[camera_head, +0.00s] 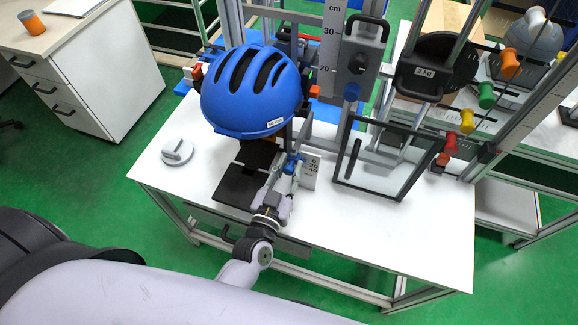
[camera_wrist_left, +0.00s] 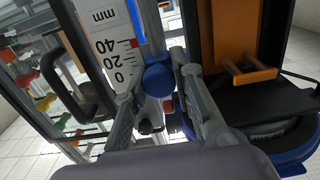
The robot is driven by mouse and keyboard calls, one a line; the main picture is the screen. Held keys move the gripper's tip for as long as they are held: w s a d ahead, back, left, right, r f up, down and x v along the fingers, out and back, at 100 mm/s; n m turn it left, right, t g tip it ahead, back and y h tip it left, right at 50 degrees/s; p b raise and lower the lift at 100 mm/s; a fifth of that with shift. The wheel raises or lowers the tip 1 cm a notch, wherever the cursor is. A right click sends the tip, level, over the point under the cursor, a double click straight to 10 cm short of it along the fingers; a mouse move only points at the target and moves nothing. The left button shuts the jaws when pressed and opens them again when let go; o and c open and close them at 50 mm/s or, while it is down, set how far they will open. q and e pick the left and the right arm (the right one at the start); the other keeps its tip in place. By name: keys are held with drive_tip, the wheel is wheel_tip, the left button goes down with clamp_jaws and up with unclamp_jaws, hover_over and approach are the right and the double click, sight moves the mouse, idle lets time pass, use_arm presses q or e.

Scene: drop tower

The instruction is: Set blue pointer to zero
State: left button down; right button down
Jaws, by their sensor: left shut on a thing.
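The blue pointer's round knob (camera_wrist_left: 160,78) sits between the fingers of my left gripper in the left wrist view. It also shows as a small blue part (camera_head: 291,159) beside the white scale in the head view. My left gripper (camera_head: 287,172) is shut on this knob; its fingers (camera_wrist_left: 160,90) lie on both sides of it. The white mm scale (camera_wrist_left: 105,35) carries 40, 20 and 0, with 0 nearest the gripper. My right gripper is not in view.
A blue helmet (camera_head: 252,90) hangs just above and left of the gripper. A framed clear panel (camera_head: 391,195) stands to the right. A grey round weight (camera_head: 177,151) lies on the white table (camera_head: 330,235). The table's front right is clear.

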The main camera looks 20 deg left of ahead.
use_arm(q)
drive_tip(key=c, duration=1.3)
unclamp_jaws()
drive_tip(key=shift+r, duration=0.25)
drive_tip(key=shift+c, duration=0.2)
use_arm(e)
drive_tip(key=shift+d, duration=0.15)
use_arm(q)
drive_tip(key=shift+s, duration=0.1)
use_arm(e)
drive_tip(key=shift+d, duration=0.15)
use_arm(q)
drive_tip(key=s, duration=1.1)
drive_tip(key=shift+s+a, duration=0.2)
drive_tip(key=shift+s, duration=0.2)
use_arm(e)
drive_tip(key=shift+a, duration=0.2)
